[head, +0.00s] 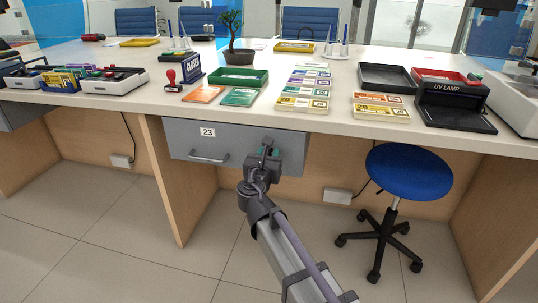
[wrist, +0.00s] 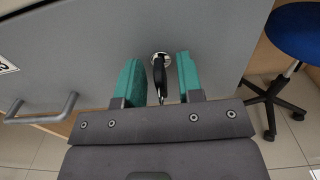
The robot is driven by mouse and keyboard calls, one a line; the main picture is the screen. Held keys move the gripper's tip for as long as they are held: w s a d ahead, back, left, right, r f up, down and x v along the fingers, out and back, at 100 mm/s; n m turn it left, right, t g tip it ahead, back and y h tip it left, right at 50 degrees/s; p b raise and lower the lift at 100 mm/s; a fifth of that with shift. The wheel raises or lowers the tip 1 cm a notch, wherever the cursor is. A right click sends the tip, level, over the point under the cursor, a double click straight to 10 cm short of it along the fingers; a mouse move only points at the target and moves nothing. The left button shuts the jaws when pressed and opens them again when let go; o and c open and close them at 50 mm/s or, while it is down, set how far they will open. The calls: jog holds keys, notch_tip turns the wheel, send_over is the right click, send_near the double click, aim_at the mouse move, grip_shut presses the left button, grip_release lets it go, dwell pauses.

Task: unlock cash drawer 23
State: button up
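The grey cash drawer 23 (head: 180,140) is closed under the counter, with a white label "23" (head: 207,132) and a bar handle (head: 209,158) on its left half. In the wrist view the drawer front (wrist: 100,40) fills most of the picture, with the handle (wrist: 42,112) at lower left. A round metal lock (wrist: 160,58) holds a key with a black head (wrist: 159,75). My gripper (wrist: 156,80) is open, its green fingers on either side of the key with gaps visible. In the head view my gripper (head: 268,150) is at the drawer's right half and hides the lock.
A blue stool (head: 408,172) stands to the right of the drawer. The counter top (head: 335,112) overhangs the drawer and carries banknote stacks (head: 303,103), a green tray (head: 240,76) and a UV lamp (head: 455,100). The floor in front is clear.

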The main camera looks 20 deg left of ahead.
jog(key=shift+w, duration=0.25)
jog(key=shift+c, duration=0.5)
grip_shut()
